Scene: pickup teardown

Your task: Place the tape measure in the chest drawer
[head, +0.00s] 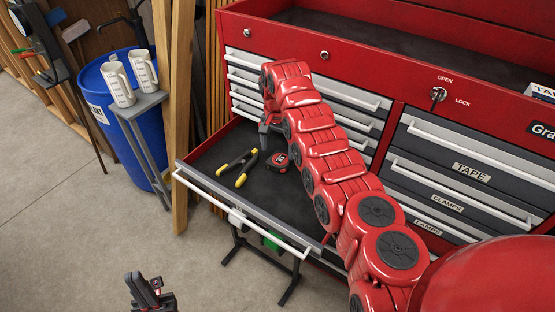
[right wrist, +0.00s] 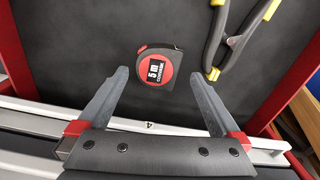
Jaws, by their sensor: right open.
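The red and black tape measure (head: 278,162) lies on the dark floor of the pulled-out chest drawer (head: 290,200), next to yellow-handled pliers (head: 238,167). In the right wrist view the tape measure (right wrist: 158,68) lies just past the fingertips, in line with the space between them. My right gripper (right wrist: 163,85) is open and empty, with the drawer's front or back edge beneath it. In the head view my right gripper (head: 268,122) reaches over the drawer's back, partly hidden by my arm. My left gripper (head: 150,290) is low at the bottom edge, away from the chest; its fingers are unclear.
The red tool chest (head: 395,120) has closed drawers labelled TAPE (head: 470,172), CLAMPS and LAMPS. A blue barrel (head: 120,120) and a grey stand (head: 145,110) with two white measuring jugs (head: 118,84) are at left. A wooden post (head: 181,120) stands beside the open drawer. Floor at lower left is clear.

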